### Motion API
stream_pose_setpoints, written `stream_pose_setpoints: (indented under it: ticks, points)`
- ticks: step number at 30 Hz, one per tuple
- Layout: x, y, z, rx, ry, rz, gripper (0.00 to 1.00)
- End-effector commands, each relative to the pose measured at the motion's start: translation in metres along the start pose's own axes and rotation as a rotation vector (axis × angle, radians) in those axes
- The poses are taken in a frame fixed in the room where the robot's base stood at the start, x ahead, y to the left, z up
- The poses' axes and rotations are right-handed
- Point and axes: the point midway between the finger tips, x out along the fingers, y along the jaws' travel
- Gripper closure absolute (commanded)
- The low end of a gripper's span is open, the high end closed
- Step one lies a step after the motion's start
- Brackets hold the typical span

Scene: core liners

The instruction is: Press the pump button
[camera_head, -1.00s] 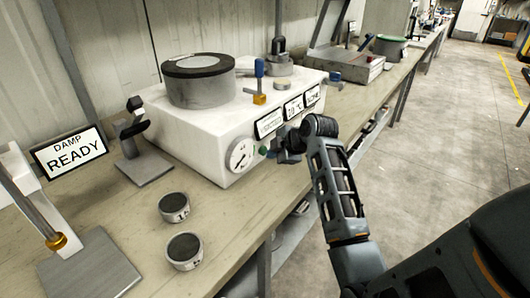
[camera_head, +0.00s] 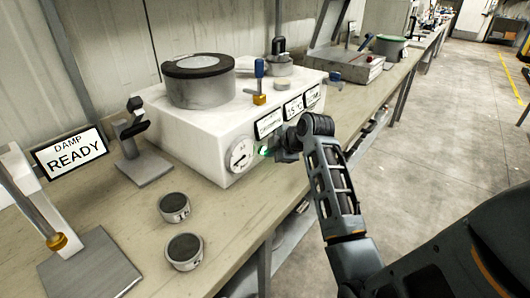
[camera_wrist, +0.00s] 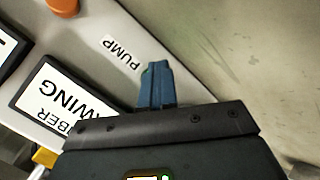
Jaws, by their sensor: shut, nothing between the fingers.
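The white machine (camera_head: 215,130) on the bench has a dial gauge and three small displays on its front. A green pump button (camera_head: 265,151) glows on its front, just right of the gauge, by my gripper (camera_head: 274,152). In the wrist view, my gripper (camera_wrist: 154,68) shows its blue fingers shut together, with their tips at the front panel beside the "PUMP" label (camera_wrist: 122,53). Only a sliver of green shows at the fingertips; the rest of the button is hidden, so I cannot tell how far it is pressed.
An orange knob (camera_wrist: 63,5) and a display reading partly "WING" (camera_wrist: 65,100) are nearby on the panel. Two round samples (camera_head: 184,250) lie on the bench front. A "DAMP READY" sign (camera_head: 70,150) stands at left. The floor at right is clear.

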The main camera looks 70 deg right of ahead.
Motion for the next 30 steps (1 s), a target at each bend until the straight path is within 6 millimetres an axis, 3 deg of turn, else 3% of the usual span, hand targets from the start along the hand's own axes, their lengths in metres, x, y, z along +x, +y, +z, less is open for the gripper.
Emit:
stream_pose_setpoints:
  ticks: [17,30]
  points:
    - [-0.007,-0.005,0.004,0.000,0.001,0.000,1.00]
    - [-0.034,-0.024,0.023,0.000,0.000,-0.001,1.00]
